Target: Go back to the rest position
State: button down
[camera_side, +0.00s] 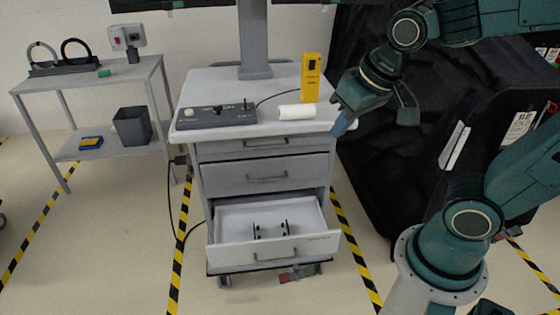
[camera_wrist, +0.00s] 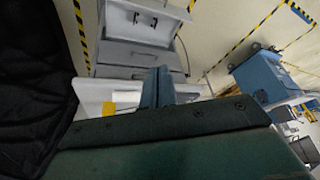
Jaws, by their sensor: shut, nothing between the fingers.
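My gripper (camera_side: 343,122) is at the right edge of the cart's top in the side view, beside the yellow device and the white roll. Its blue-grey fingertips point down and look closed together with nothing between them. In the wrist view the fingers (camera_wrist: 157,88) also lie together, with the cart behind them. The grey drawer cart (camera_side: 265,176) stands in the middle of the side view. Its lowest drawer (camera_side: 322,238) is pulled open, with a small black-pegged fixture (camera_side: 270,231) inside. The drawers above are shut.
On the cart top are a yellow device (camera_side: 311,78), a white roll (camera_side: 297,111) and a grey control box (camera_side: 216,115). A side table (camera_side: 90,84) stands left. Black covering (camera_side: 375,190) hangs close on the right. Floor in front of the cart is mostly clear.

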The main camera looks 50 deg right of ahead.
jog(key=s+r+n, duration=0.2)
jog(key=s, duration=0.5)
jog(key=shift+a+n+t+y, duration=0.15)
jog(key=shift+n+t+y, duration=0.15)
